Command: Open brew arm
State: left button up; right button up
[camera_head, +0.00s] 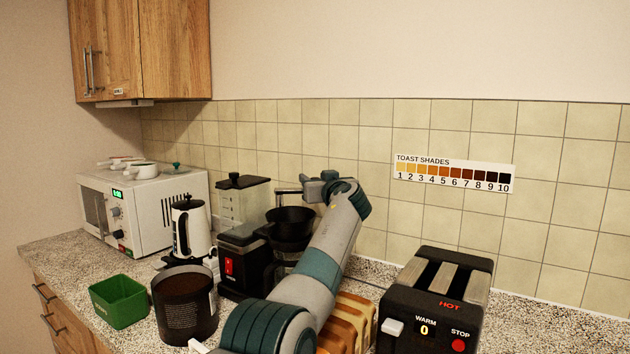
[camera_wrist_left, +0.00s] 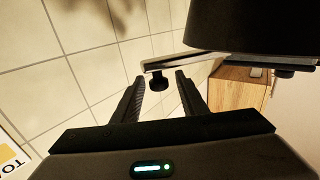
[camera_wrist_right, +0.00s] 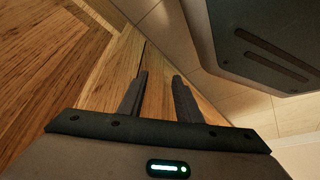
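The coffee maker (camera_head: 240,250) stands on the counter, black with a red switch, a clear tank and a black filter basket (camera_head: 290,222). In the left wrist view a metal bar, the likely brew arm (camera_wrist_left: 160,64), runs beside a black round body (camera_wrist_left: 250,28) and carries a dark knob (camera_wrist_left: 158,80). My right gripper (camera_wrist_right: 160,76) is open and empty near wood panels.
A black toaster (camera_head: 438,300) stands at the right. A dark canister (camera_head: 185,303), a green bin (camera_head: 119,301), a white-and-black kettle (camera_head: 190,228) and a white microwave (camera_head: 150,215) stand at the left. A striped brown rack-like object (camera_head: 347,325) lies beside my left arm.

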pick_arm(q)
jog(key=shift+s, duration=0.2)
pick_arm(e)
jog(key=shift+s+f, duration=0.1)
jog(key=shift+f, duration=0.1)
